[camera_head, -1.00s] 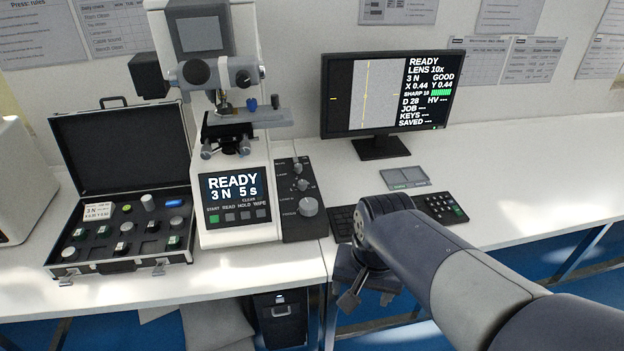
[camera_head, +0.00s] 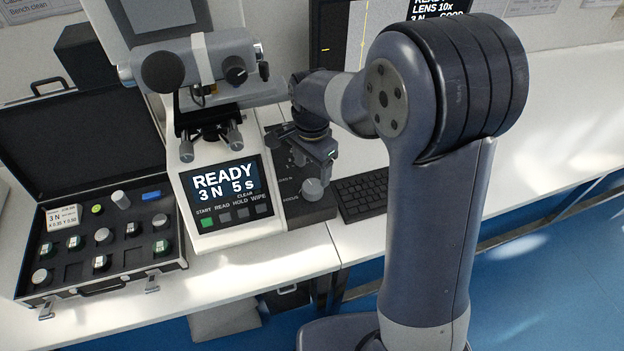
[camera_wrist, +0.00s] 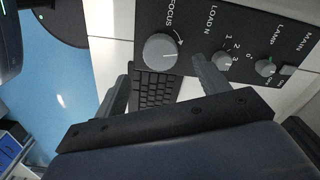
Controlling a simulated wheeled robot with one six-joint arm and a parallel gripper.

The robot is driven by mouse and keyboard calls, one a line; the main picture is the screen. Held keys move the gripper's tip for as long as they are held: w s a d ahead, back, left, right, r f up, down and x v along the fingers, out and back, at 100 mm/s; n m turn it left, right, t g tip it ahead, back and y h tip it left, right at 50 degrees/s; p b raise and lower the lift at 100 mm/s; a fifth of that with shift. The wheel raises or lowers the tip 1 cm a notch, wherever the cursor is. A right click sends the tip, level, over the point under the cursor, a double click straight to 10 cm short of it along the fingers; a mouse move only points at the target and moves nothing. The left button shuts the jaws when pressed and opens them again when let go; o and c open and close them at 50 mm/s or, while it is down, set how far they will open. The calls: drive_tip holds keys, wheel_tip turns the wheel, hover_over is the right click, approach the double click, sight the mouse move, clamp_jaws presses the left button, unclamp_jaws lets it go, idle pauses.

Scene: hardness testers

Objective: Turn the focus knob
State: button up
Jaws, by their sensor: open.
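The focus knob (camera_wrist: 160,51) is a large round grey knob on the black control panel (camera_wrist: 190,15), with the word FOCUS and a curved arrow beside it in the wrist view. In the head view the focus knob (camera_head: 312,189) sits at the near end of the panel, right of the tester's READY screen. My gripper (camera_wrist: 157,80) is open in the wrist view, its two fingers apart and empty, with the focus knob ahead between and beyond the fingertips. In the head view my gripper (camera_head: 318,160) hangs over the panel close to the knob; contact cannot be told.
The load knob (camera_wrist: 222,59) and lamp knob (camera_wrist: 266,67) are close by on the same panel. The hardness tester (camera_head: 225,185) stands left of it. A keyboard (camera_head: 362,195) lies to the right, and an open case (camera_head: 172,262) of samples is at left.

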sight(312, 187)
wheel_tip(312, 187, down, 7)
drive_tip(key=shift+r, duration=0.1)
idle(0.3)
drive_tip(key=c, duration=1)
drive_tip(key=shift+n, duration=0.4)
